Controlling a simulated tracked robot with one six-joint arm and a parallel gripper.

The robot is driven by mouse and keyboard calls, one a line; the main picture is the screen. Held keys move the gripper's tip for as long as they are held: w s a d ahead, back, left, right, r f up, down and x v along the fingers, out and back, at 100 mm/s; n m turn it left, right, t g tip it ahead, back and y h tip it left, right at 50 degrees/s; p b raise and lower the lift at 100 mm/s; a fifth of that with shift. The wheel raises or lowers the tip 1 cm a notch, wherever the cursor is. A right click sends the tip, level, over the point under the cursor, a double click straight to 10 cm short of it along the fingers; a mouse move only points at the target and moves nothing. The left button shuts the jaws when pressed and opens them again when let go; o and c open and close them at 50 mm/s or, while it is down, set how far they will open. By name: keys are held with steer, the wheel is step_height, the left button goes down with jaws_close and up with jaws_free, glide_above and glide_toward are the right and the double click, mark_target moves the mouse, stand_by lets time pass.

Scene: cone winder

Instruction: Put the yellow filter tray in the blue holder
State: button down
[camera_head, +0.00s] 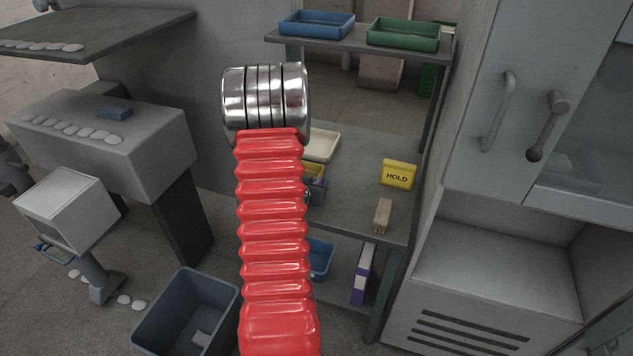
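A yellow tray-like thing (315,170) shows only in part on the middle shelf, behind my red bellows-covered arm. It may be the filter tray, but most of it is hidden. Just below it in the picture is a small blue-grey thing (318,188), also partly hidden; I cannot tell whether it is a holder, or whether the two touch. A blue tray (316,23) sits on the top shelf and a blue bin (321,258) on the lower shelf, partly behind my arm. My gripper does not show; my arm's metal joint is in front of the shelves.
A cream tray (322,145), a yellow HOLD sign (398,174) and a wooden brush (382,215) are on the middle shelf (358,160). A green tray (403,34) is on top. A grey cabinet (480,265) stands right; a grey bin (185,318) stands on the floor.

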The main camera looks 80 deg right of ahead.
steer(key=c, duration=2)
jaws_free()
steer(key=shift+s, duration=0.1)
steer(key=shift+s, duration=0.1)
steer(key=shift+r, duration=0.1)
steer(key=shift+a+r, duration=0.2)
steer(key=shift+a, duration=0.1)
steer(key=v, duration=1.1)
steer(key=shift+w+a, duration=0.15)
steer(key=shift+w, duration=0.1)
steer(key=shift+w, duration=0.1)
